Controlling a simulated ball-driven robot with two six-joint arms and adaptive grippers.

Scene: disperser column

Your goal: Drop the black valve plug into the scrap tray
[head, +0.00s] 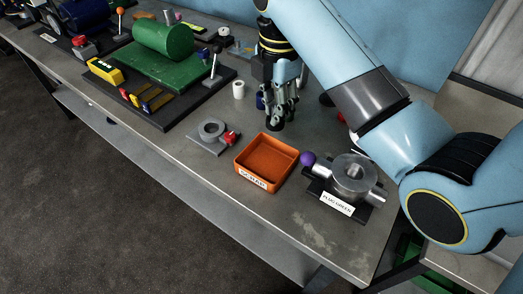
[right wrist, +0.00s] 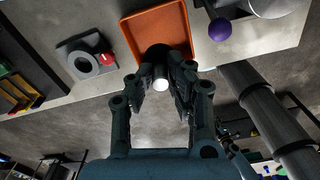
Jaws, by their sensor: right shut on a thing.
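My right gripper (head: 277,119) is shut on the black valve plug (head: 274,128), whose dark end shows just below the fingertips. In the right wrist view the plug (right wrist: 158,54) sits between the two fingers, with a pale round end towards the camera. The orange scrap tray (head: 266,157) with a SCRAP label stands on the bench and looks empty where I see into it. In the head view the gripper is just behind the tray's far edge. In the right wrist view the plug overlaps the lower edge of the tray (right wrist: 150,25). My left gripper is not in view.
A grey ring fixture (head: 211,131) with a red part stands left of the tray. A metal valve body (head: 353,176) with a purple ball (head: 308,158) stands close on its right. A white cylinder (head: 239,90) and a green machine (head: 163,45) are further left.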

